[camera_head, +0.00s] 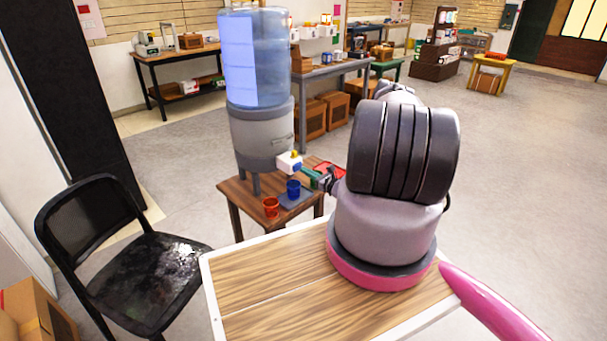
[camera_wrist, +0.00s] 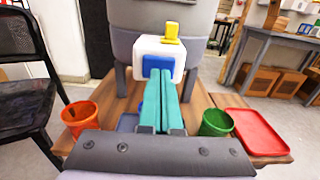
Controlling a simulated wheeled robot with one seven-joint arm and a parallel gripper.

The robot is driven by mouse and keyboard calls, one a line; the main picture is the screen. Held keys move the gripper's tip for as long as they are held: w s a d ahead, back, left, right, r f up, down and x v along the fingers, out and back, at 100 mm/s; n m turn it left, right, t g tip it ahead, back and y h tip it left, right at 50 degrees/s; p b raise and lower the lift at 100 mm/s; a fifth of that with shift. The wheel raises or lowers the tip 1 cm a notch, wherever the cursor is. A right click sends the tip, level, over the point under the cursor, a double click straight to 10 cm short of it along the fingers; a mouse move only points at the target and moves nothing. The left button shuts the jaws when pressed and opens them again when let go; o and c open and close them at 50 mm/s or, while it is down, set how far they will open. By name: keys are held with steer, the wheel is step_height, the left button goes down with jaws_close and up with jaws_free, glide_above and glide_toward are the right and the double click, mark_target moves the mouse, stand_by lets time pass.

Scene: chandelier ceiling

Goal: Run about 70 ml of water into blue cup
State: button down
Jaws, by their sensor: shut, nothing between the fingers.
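The water dispenser (camera_head: 262,135) stands on a small wooden table, with a large blue water bottle (camera_head: 254,60) on top. Its white tap block (camera_head: 287,166) has a yellow part on top; in the wrist view the tap block (camera_wrist: 170,50) also shows a blue front button (camera_wrist: 158,64). The blue cup (camera_head: 293,190) stands upright on a blue-grey mat (camera_head: 297,199) below the tap; my fingers largely hide that spot in the wrist view. My gripper (camera_head: 307,172) is shut and empty, its teal fingertips (camera_wrist: 159,76) at the blue button; contact is unclear. No water stream is visible.
An orange-red cup (camera_head: 271,208) stands left of the blue cup. A green cup (camera_wrist: 216,122) and a red tray (camera_wrist: 259,131) are on the right in the wrist view. A black chair (camera_head: 140,270) stands at left, and open floor lies at right.

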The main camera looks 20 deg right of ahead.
steer(key=v, duration=1.1)
steer(key=shift+s+f, duration=0.15)
steer(key=shift+s, duration=0.05)
steer(key=shift+d, duration=0.15)
steer(key=w+a+r+n+g+y, duration=0.2)
steer(key=a+r+n+g+y, duration=0.3)
steer(key=r, duration=0.8)
steer(key=w+a+r+n+g+y, duration=0.2)
steer(key=a+r+n+g, duration=0.35)
steer(key=r, duration=0.75)
steer(key=s+a+r+n+g+h, duration=0.2)
steer(key=s+a+r+n, duration=0.25)
steer(key=r, duration=0.45)
steer(key=s+a+r+n+g+h, duration=0.1)
steer(key=s+a+r+n+g, duration=0.1)
steer(key=s+a+r+n, duration=0.5)
steer(key=s+a+r+n+t+h, duration=0.1)
steer(key=s+r+n+t+h, duration=0.3)
steer(key=s+r, duration=1.3)
steer(key=s+n+h, duration=0.1)
steer(key=s+h, duration=0.2)
steer(key=h, duration=0.1)
steer(key=shift+a+r+n+t, duration=0.3)
steer(key=shift+a+r+t, duration=0.05)
steer(key=shift+a, duration=0.05)
